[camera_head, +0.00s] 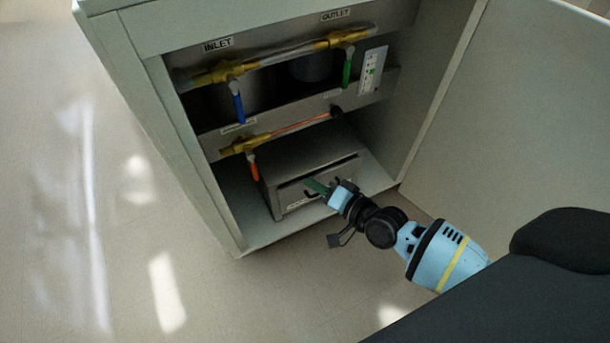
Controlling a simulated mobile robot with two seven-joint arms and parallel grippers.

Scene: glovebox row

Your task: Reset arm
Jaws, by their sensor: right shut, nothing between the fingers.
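My right arm reaches in from the lower right, and its right gripper (318,187) is at the front of the metal drawer box (297,207) in the bottom of the open cabinet. The fingers are shut with nothing between them. They overlap the dark handle on the box front in the picture; I cannot tell whether they touch it. The gripper hides part of that front. My left gripper is not in view.
Above the box, brass pipes carry a blue valve handle (239,108), a green handle (346,73) and an orange handle (254,170). The cabinet door (510,110) stands open at the right. The floor (120,240) at the left is clear.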

